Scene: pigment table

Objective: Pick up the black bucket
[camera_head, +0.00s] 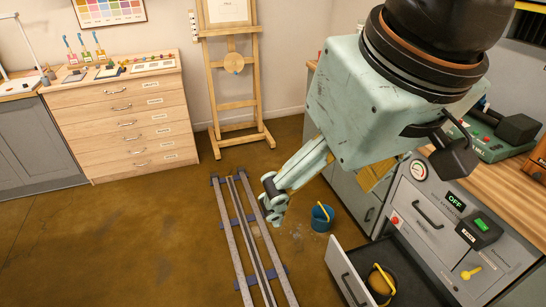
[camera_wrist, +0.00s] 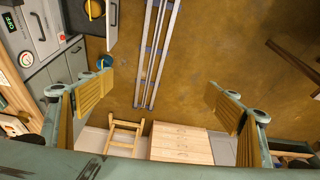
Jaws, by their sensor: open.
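A dark bucket with a yellow handle and ochre contents (camera_head: 380,283) sits in the open drawer (camera_head: 348,276) at the lower right of the head view. Its wall blends into the dark drawer, so its colour is hard to tell. It also shows small at the top left of the wrist view (camera_wrist: 94,9). My gripper (camera_head: 274,205) is open and empty, above the floor to the left of the drawer.
A blue bucket with a yellow handle (camera_head: 322,217) stands on the floor by the right cabinets. Floor rails (camera_head: 242,240) run under my gripper. A wooden easel (camera_head: 233,90) and a wooden chest of drawers (camera_head: 125,122) stand at the back. Floor on the left is clear.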

